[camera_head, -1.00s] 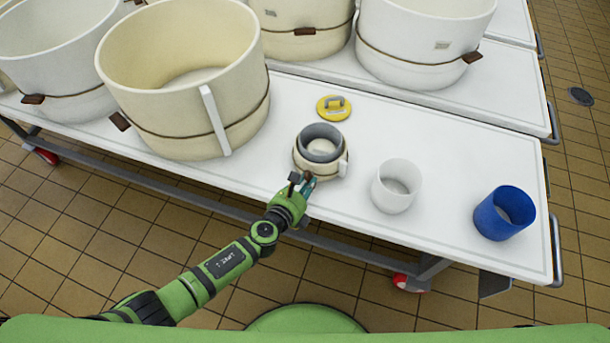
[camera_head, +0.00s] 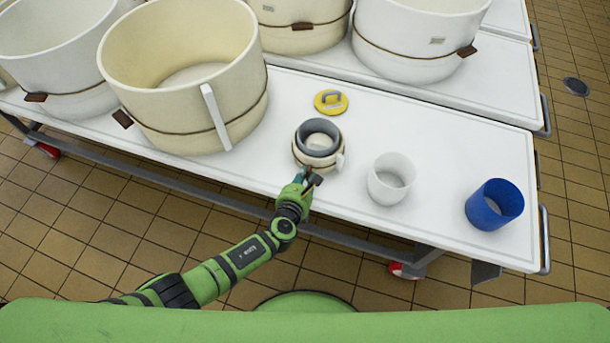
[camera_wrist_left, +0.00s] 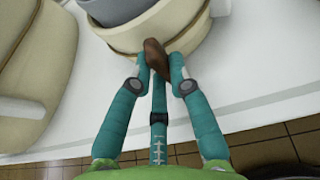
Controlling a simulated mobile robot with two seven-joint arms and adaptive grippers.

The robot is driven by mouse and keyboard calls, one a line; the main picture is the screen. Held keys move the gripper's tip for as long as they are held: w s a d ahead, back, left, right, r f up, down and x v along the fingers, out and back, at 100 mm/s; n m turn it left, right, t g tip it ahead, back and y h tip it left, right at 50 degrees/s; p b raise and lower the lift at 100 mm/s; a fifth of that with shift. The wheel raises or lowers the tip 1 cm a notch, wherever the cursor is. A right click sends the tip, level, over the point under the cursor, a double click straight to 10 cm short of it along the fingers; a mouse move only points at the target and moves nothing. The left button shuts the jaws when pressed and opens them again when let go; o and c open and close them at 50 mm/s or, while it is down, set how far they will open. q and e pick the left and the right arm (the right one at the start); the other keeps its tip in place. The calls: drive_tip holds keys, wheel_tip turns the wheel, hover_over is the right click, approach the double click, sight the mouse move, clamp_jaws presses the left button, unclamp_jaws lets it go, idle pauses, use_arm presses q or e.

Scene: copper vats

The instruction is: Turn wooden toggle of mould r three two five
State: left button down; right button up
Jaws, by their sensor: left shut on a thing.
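A small cream mould (camera_head: 298,155) with a grey inner ring (camera_head: 318,129) stands near the front edge of the white table. A brown wooden toggle (camera_wrist_left: 157,60) is on its near side in the left wrist view. My left gripper (camera_head: 308,176) reaches it from the front, and its teal fingers (camera_wrist_left: 158,75) are shut on the toggle from both sides. The fingers hide part of the toggle. No label on this mould can be read. My right gripper is not in view.
The white table (camera_head: 440,155) also carries a yellow lid with a handle (camera_head: 330,103), a white cup (camera_head: 391,180) and a blue cup (camera_head: 494,205). A large cream mould (camera_head: 180,90) stands to the left. More large moulds stand behind.

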use_arm(q)
drive_tip(key=c, duration=1.1)
unclamp_jaws()
drive_tip(key=shift+c, duration=0.2)
drive_tip(key=shift+s+a, duration=0.1)
drive_tip(key=shift+s, duration=0.1)
drive_tip(key=v, duration=1.1)
drive_tip(key=shift+s+r, duration=0.2)
drive_tip(key=shift+s, duration=0.05)
